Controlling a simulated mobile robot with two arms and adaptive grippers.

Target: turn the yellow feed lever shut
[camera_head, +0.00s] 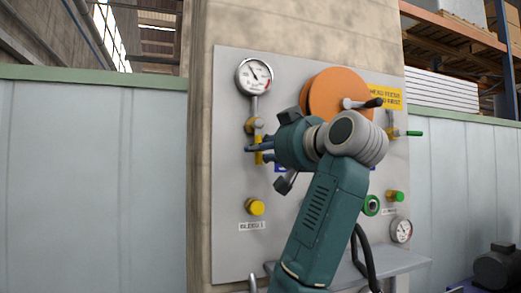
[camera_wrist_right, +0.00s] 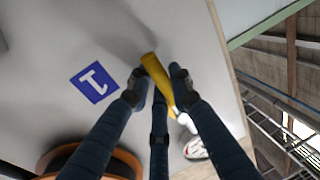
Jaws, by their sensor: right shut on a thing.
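The yellow feed lever (camera_head: 258,157) hangs close to upright on the pipe below the upper left gauge (camera_head: 254,77), on the grey panel. It also shows in the right wrist view (camera_wrist_right: 152,66) as a yellow bar between my fingers. My right gripper (camera_head: 258,147) comes at it from the right, its fingers around the lever. In the wrist view my right gripper (camera_wrist_right: 158,86) is shut on the lever, with its free end showing past the fingers. My right arm hides the middle of the panel. My left gripper is out of view.
An orange wheel (camera_head: 323,92) with a black-handled crank sits right of the lever. A yellow knob (camera_head: 255,207) is below it. A green-handled valve (camera_head: 413,133), a green knob (camera_head: 396,196) and a lower gauge (camera_head: 401,230) are on the panel's right. A blue label (camera_wrist_right: 95,82) is beside the lever.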

